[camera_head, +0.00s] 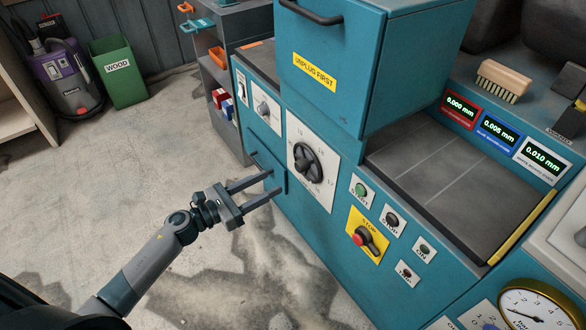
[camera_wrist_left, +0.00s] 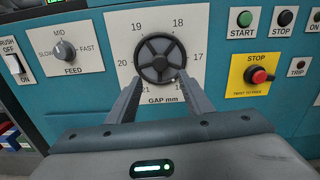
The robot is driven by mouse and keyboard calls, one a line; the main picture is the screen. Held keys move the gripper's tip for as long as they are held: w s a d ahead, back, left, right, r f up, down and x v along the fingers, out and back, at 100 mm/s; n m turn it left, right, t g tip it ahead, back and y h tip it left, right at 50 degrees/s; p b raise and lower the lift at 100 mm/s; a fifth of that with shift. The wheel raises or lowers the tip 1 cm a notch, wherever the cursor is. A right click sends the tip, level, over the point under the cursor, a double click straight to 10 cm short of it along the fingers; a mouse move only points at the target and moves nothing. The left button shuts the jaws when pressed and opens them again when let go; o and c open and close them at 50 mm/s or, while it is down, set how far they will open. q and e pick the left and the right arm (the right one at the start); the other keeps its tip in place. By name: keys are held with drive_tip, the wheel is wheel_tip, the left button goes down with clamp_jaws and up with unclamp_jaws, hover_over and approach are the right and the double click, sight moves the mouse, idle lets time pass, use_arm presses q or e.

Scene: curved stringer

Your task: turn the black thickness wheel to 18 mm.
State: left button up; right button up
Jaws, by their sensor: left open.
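The black thickness wheel (camera_head: 308,163) is a spoked handwheel on a white dial plate (camera_head: 325,190) on the teal machine's front. In the left wrist view the wheel (camera_wrist_left: 161,58) is ringed by numbers, with 19 and 18 above, 20 and 17 at the sides, and "GAP mm" below. I cannot tell which number it is set to. My left gripper (camera_head: 274,184) is open and empty, pointing at the plate. In the wrist view its fingertips (camera_wrist_left: 158,78) reach up to the wheel's lower edge in the picture; contact cannot be told. They hide part of the lower numbers. My right gripper is not in view.
A feed knob (camera_wrist_left: 65,51) is left of the wheel. The green start button (camera_head: 361,190) and red stop switch (camera_head: 360,239) are close on its right. A teal drawer-like handle (camera_head: 262,160) is near my fingers. The floor at left is mostly free.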

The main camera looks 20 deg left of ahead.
sight(297, 168)
use_arm(q)
drive_tip(key=p+x, duration=0.1)
drive_tip(key=x, duration=0.7)
drive_tip(key=shift+w+d, duration=0.45)
drive_tip(key=shift+w, duration=0.2)
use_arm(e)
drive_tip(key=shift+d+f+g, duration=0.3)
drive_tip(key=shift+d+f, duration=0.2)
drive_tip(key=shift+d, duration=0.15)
use_arm(q)
drive_tip(key=c, duration=1.1)
drive_tip(key=shift+o, duration=0.2)
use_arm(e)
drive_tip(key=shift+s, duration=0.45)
